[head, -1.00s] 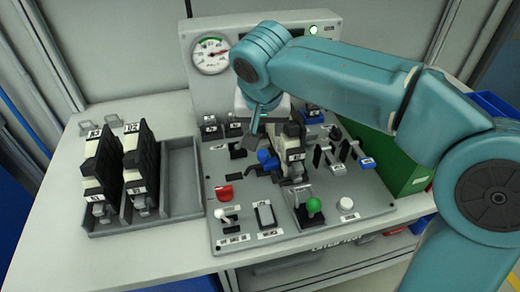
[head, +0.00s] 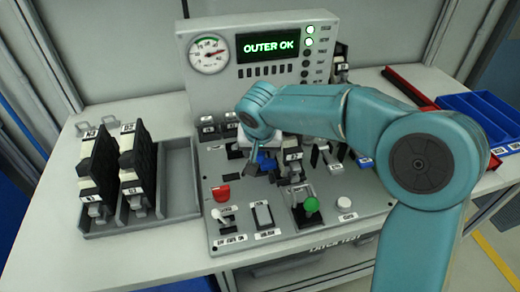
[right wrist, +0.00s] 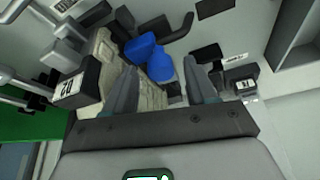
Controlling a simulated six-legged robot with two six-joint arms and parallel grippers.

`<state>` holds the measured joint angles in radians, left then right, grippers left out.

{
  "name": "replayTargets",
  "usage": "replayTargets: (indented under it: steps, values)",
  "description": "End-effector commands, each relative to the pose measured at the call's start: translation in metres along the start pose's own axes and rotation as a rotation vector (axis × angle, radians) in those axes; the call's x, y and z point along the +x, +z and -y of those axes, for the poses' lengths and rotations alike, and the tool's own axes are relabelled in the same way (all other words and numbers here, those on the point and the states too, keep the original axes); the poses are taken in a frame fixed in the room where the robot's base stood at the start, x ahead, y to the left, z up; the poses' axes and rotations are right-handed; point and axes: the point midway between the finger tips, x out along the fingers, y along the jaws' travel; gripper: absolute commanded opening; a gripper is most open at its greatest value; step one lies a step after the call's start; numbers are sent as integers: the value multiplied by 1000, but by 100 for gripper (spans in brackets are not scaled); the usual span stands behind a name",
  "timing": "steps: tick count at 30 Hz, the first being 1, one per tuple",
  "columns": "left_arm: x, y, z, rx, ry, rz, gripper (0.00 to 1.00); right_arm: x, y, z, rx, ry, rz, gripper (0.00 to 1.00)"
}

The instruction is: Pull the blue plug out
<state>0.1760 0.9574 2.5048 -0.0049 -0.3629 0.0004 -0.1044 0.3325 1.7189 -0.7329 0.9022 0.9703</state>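The blue plug (head: 266,160) sits on the grey control panel (head: 232,203), left of a black-and-white module (head: 292,160). In the right wrist view the blue plug (right wrist: 158,62) shows as two rounded blue parts at the far end of the gap between the fingers. My right gripper (head: 257,170) is low over the panel at the plug, partly hidden by its own arm in the head view. In the right wrist view its fingers (right wrist: 162,88) are spread, with no clear contact on the plug. My left gripper is not in view.
A tray (head: 180,190) with two black modules stands left. The panel holds a red knob (head: 221,193), a green-knobbed lever (head: 311,205) and switches close to the plug. The display (head: 270,47) reads "OUTER OK". A blue bin (head: 485,118) stands right. The table's front left is clear.

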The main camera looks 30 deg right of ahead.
Motion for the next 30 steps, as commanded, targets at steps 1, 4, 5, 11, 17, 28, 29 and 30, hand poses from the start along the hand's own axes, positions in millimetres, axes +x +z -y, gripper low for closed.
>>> replayTargets:
  steps: [1,4,5,11,17,28,29,30]
  values:
    - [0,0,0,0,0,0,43,0,0,0,0,0,0,43]
    - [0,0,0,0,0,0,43,0,0,0,0,0,0,11]
    - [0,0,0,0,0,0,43,0,0,0,0,0,0,1]
    - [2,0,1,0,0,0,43,0,1,4,-1,-1,0,0]
    - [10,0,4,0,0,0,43,-2,7,29,-2,-1,-1,0]
    - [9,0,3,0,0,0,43,-4,7,31,0,-3,-1,56]
    - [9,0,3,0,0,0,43,-4,7,31,0,-2,-1,56]
    - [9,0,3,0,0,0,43,-4,7,30,0,-2,-1,56]
